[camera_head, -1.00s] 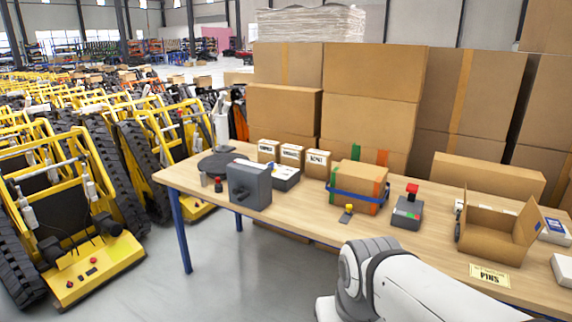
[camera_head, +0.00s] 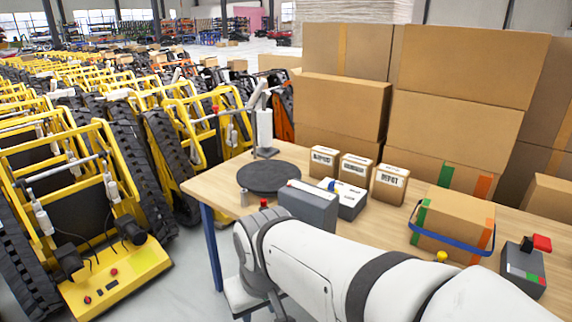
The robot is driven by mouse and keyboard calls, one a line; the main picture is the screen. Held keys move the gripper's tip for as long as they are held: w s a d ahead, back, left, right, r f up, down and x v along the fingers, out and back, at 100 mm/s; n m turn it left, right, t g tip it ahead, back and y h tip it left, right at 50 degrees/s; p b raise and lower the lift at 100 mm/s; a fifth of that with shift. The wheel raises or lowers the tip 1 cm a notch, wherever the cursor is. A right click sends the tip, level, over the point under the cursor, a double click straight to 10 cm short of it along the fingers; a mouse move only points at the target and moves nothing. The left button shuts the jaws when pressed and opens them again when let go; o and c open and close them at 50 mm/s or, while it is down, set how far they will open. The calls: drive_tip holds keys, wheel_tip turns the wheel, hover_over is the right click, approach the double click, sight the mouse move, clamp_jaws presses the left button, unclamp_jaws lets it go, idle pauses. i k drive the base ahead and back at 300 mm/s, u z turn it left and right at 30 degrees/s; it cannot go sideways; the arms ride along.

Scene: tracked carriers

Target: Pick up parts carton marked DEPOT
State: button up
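The parts carton marked DEPOT (camera_head: 388,188) is a small upright brown box with a white label, standing on the wooden table (camera_head: 214,185). It is the rightmost of three similar cartons. The middle carton (camera_head: 354,170) and the left carton (camera_head: 323,162) have labels too small to read surely. My white arm crosses the lower middle of the view, in front of the cartons. My gripper is not in view, so I cannot see whether it holds anything.
A round dark plate (camera_head: 268,178) is to the left. A strapped carton (camera_head: 455,222) and a red-topped device (camera_head: 524,268) stand to the right. Large boxes (camera_head: 450,90) rise behind.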

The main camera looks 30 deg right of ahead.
sight(391, 182)
drive_tip(key=z, duration=0.45)
drive_tip(key=i, duration=1.15)
drive_tip(key=z, duration=0.6)
drive_tip(key=i, duration=0.25)
drive_tip(key=z, duration=0.45)
drive_tip(key=k, duration=0.7)
drive_tip(key=z, duration=0.2)
drive_tip(key=i, duration=0.75)
drive_tip(key=u, duration=0.05)
